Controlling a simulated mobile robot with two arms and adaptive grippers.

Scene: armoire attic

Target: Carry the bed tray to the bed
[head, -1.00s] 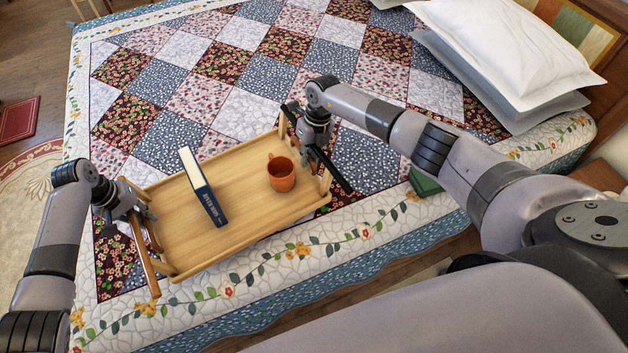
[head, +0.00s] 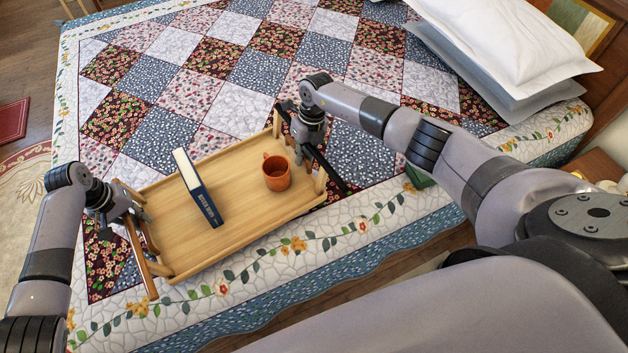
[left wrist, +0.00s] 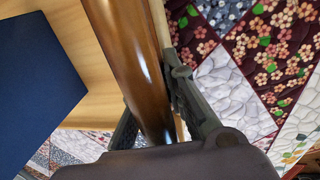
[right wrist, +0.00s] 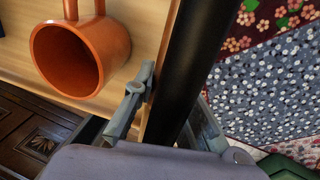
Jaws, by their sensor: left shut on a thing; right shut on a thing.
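The wooden bed tray (head: 232,232) is over the near part of the bed (head: 350,240); I cannot tell whether it touches the quilt. A dark blue book (head: 207,199) stands on it, and an orange mug (head: 277,177) stands to the right of the book. My left gripper (head: 137,212) is shut on the tray's left end, around a brown wooden bar (left wrist: 135,50) in the left wrist view. My right gripper (head: 308,150) is shut on the tray's right end, by a dark bar (right wrist: 195,70) in the right wrist view. The mug (right wrist: 75,60) also shows there.
White and grey pillows (head: 500,50) lie at the bed's upper right. A green object (head: 418,176), partly hidden by my right arm, lies near the bed's edge. A nightstand (head: 598,168) is at right. The quilt beyond the tray is clear.

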